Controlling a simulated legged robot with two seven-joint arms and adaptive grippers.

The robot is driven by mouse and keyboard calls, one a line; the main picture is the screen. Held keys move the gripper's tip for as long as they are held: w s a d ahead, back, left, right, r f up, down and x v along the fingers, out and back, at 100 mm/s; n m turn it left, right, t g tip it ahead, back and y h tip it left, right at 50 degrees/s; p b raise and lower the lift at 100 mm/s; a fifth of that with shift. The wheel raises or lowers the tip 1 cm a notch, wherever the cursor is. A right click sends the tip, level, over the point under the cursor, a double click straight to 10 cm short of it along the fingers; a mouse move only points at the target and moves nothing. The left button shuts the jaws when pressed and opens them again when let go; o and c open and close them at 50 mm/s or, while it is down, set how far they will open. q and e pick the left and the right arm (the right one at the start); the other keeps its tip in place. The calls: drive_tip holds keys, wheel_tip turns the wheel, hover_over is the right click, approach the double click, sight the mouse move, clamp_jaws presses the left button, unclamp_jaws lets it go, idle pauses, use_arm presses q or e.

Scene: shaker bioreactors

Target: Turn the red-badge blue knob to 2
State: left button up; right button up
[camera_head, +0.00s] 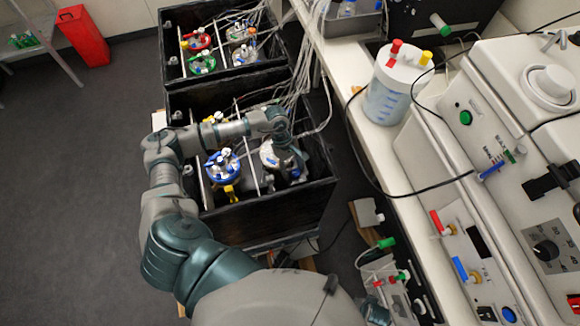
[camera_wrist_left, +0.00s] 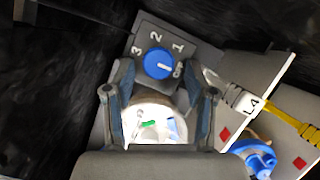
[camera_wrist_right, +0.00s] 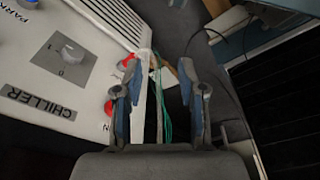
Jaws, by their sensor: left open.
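The blue knob (camera_wrist_left: 158,64) sits on a grey dial plate (camera_wrist_left: 148,32) marked 3, 2, 1 and Off in the left wrist view. Its white mark points right, toward Off. A red diamond badge (camera_wrist_left: 225,135) shows on a pale panel close by. My left gripper (camera_wrist_left: 160,84) is open, with its fingers on either side of the knob's lower edge; I cannot tell whether they touch it. In the head view my left gripper (camera_head: 290,150) is over the front black box, and the knob is not visible there. My right gripper (camera_wrist_right: 158,75) is open and empty.
A vessel with a blue ring (camera_head: 222,163) stands left of my left gripper in the black box (camera_head: 275,215). The chiller panel (camera_wrist_right: 75,60) lies left of my right gripper.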

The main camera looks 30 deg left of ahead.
sight(303, 180)
use_arm(q)
drive_tip(key=d, duration=0.1)
drive_tip(key=d+r, duration=0.1)
drive_tip(key=d, duration=0.1)
drive_tip(key=shift+s+d, duration=0.1)
drive_tip(key=shift+d, duration=0.2)
drive_tip(key=shift+a+f, duration=0.1)
drive_tip(key=c, duration=0.4)
drive_tip(key=shift+a+f, duration=0.2)
drive_tip(key=shift+a, duration=1.05)
clamp_jaws()
drive_tip(key=shift+a+f, duration=0.3)
drive_tip(key=shift+a, duration=0.45)
drive_tip(key=shift+d+r, duration=0.2)
drive_tip(key=shift+d, duration=0.9)
drive_tip(key=shift+a, duration=0.25)
use_arm(e)
drive_tip(key=d, duration=0.2)
drive_tip(key=shift+s+d+f, duration=0.15)
drive_tip(key=shift+d+f, duration=0.1)
drive_tip(key=shift+d, duration=0.05)
